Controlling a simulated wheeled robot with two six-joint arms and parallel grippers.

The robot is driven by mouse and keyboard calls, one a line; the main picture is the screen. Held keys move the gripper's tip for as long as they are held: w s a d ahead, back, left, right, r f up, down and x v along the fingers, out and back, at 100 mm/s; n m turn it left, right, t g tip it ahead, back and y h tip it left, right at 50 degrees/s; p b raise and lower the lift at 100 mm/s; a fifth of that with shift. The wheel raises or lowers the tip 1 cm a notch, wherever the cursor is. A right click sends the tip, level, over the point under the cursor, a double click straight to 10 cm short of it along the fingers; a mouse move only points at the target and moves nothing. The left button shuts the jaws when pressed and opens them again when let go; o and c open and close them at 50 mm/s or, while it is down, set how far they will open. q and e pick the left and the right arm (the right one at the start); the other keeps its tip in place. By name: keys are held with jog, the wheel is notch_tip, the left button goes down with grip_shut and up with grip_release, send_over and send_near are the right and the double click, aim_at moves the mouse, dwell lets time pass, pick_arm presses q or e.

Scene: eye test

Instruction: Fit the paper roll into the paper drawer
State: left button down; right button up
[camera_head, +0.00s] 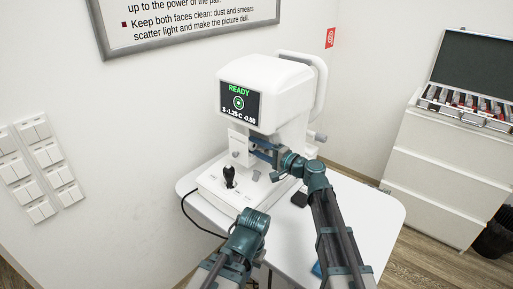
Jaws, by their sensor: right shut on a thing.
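The white eye-test machine (265,82) stands on the white table (378,212), its screen lit with READY in green. A white upright panel with a small round knob (237,147) shows on its front below the screen; it looks like the paper drawer's front. I cannot pick out the paper roll.
A black joystick (229,175) stands on the machine's base (238,196), left of my right arm. A black cable (190,215) hangs at the table's left edge. A white drawer cabinet (445,170) with an open lens case (466,105) stands at the right. The table's right part is clear.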

jog(key=shift+f, duration=0.15)
jog(key=o, duration=1)
jog(key=shift+s, duration=0.1)
jog(key=shift+o, duration=0.2)
